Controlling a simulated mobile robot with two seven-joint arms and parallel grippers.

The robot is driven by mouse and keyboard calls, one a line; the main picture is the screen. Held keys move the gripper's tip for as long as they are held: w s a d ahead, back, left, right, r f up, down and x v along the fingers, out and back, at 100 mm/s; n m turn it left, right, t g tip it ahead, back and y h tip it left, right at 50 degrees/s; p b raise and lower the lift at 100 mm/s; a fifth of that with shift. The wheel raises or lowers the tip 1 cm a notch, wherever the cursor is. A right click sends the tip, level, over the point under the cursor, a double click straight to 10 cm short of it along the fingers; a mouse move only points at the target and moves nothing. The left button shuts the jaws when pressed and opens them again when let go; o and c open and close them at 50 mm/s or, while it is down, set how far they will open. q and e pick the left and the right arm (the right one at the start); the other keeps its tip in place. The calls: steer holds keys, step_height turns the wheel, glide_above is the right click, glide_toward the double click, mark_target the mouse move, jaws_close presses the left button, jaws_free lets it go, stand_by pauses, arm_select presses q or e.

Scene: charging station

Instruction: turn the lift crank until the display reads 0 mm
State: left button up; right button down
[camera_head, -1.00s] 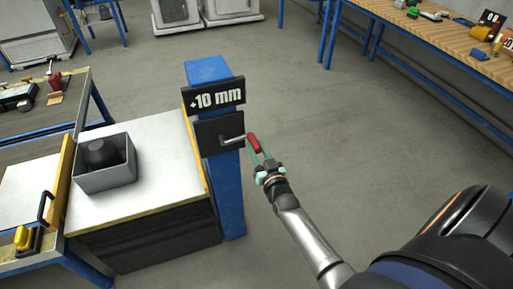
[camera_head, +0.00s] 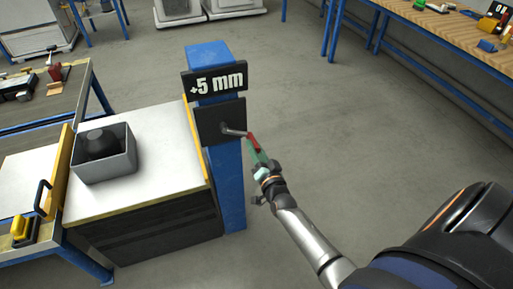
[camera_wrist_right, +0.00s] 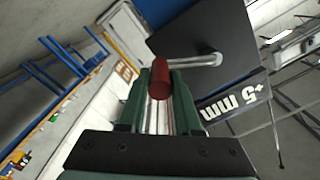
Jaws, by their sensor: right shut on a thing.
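The display (camera_head: 216,82) on the blue post (camera_head: 226,185) reads +5 mm; it also shows, tilted, in the right wrist view (camera_wrist_right: 235,101). Below it is a dark square plate (camera_head: 220,121) with the lift crank (camera_head: 234,132), a grey metal arm ending in a red handle. The red handle (camera_wrist_right: 172,77) lies between the green fingers of my right gripper (camera_wrist_right: 160,85) in the right wrist view. My right gripper (camera_head: 257,155) is shut on this handle, to the right of the post in the head view. My left gripper is not in view.
A white-topped lift table (camera_head: 160,155) with yellow edges stands left of the post and bears a grey bin (camera_head: 107,168) with a dark object inside. Workbenches stand at left and upper right (camera_head: 440,40). The floor right of the post is clear.

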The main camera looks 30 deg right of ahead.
steer(key=shift+f, duration=0.1)
stand_by(0.3)
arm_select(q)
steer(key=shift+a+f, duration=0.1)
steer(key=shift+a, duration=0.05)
arm_select(e)
steer(key=c, duration=0.6)
jaws_free()
steer(key=shift+s, duration=0.1)
arm_select(q)
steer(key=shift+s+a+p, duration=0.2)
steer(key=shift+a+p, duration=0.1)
steer(key=shift+p, duration=0.15)
arm_select(e)
steer(key=v, duration=1.2)
steer(key=shift+a, duration=0.15)
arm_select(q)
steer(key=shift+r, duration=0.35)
arm_select(e)
steer(key=shift+s+a, duration=0.1)
steer(key=shift+s, duration=0.1)
